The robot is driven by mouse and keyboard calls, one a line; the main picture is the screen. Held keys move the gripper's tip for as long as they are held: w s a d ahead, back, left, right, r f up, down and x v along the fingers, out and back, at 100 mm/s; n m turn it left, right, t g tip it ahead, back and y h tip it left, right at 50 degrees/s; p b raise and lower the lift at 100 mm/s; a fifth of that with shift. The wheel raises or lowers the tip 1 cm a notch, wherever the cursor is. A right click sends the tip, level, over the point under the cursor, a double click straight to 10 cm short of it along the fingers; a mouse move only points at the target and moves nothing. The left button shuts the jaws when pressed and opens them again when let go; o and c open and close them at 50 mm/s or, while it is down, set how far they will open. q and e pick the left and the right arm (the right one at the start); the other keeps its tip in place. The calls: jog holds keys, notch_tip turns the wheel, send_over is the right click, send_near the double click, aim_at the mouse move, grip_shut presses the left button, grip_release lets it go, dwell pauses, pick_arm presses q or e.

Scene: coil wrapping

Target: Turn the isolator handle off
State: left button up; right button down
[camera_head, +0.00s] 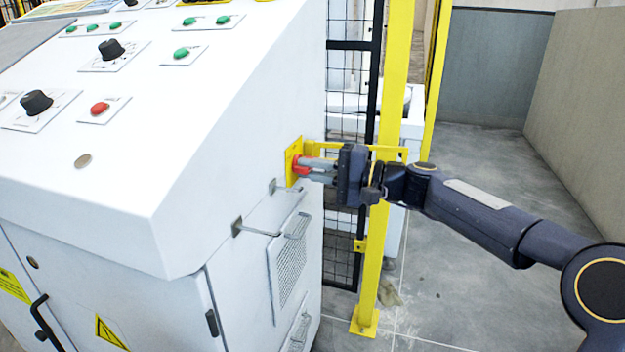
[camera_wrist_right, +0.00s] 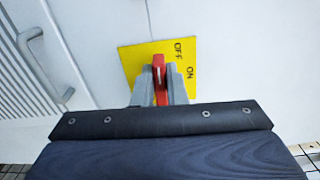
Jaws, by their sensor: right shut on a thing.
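The isolator's red handle (camera_head: 299,170) sits on a yellow plate (camera_head: 293,160) on the side wall of the white control cabinet. In the right wrist view the plate (camera_wrist_right: 130,62) carries the words OFF and ON on its right part. There the red handle (camera_wrist_right: 158,68) stands between the grey fingers, its long side running up and down the picture. I cannot tell which word it points to. My right gripper (camera_head: 310,169) is shut on the handle, coming from the right. The fingers hide part of the handle and plate. My left gripper is not in view.
The white control cabinet (camera_head: 130,180) has knobs and buttons on its sloped top. A bent metal handle (camera_head: 265,232) sticks out below the isolator. A yellow post (camera_head: 372,265) and black mesh fence (camera_head: 340,240) stand close behind my right gripper. Grey floor (camera_head: 470,290) is open at right.

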jog(key=shift+f+n+b, duration=0.15)
jog(key=shift+n+b, duration=0.15)
jog(key=shift+n, duration=0.1)
jog(key=c, duration=1.5)
grip_release()
jog(key=shift+o, duration=0.2)
jog(key=shift+d, duration=0.1)
jog(key=p+v, duration=0.1)
jog(key=v, duration=0.6)
jog(key=shift+s+d, duration=0.15)
jog(key=shift+d, duration=0.15)
